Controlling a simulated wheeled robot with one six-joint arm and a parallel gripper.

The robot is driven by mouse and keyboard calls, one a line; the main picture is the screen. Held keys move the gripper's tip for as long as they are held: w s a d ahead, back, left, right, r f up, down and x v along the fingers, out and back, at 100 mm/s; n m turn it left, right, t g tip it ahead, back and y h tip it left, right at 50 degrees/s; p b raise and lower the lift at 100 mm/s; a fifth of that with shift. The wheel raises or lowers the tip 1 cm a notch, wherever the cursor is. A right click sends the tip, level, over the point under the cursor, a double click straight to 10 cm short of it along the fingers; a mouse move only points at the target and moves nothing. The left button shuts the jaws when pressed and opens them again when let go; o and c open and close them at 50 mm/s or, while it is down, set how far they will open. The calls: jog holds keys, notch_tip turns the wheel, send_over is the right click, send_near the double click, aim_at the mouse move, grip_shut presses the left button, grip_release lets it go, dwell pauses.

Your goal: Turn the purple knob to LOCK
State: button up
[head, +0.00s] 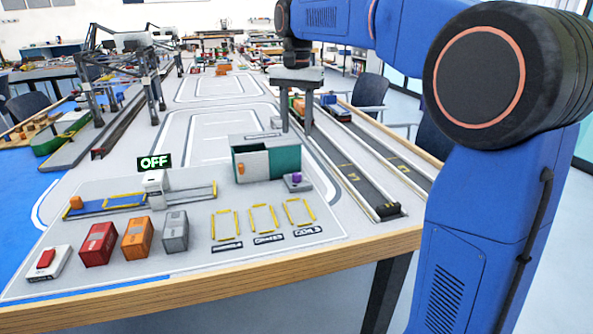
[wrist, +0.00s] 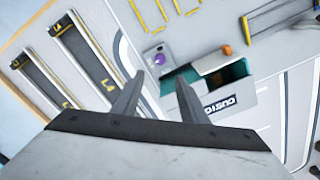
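The purple knob (head: 297,178) sits on a small grey box at the right of the customs shed, on the white layout table. It also shows in the wrist view (wrist: 159,59), just beyond my fingertips. Its pointer and any LOCK label are too small to read. My gripper (head: 296,129) hangs with its fingers pointing down, behind and above the knob in the head view. In the wrist view my gripper (wrist: 160,80) is open, with nothing between the two fingers and the knob not held.
The grey and teal customs shed (head: 267,158) stands left of the knob, with an orange block at its front. A dark rail lane (head: 365,180) runs at the right. Red, orange (head: 138,238) and grey containers stand at front left. An OFF sign (head: 154,162) is lit.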

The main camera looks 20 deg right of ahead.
aim_at(297, 174)
notch_tip(297, 174, down, 14)
jog(key=shift+f, duration=0.2)
dwell(0.4)
grip_shut()
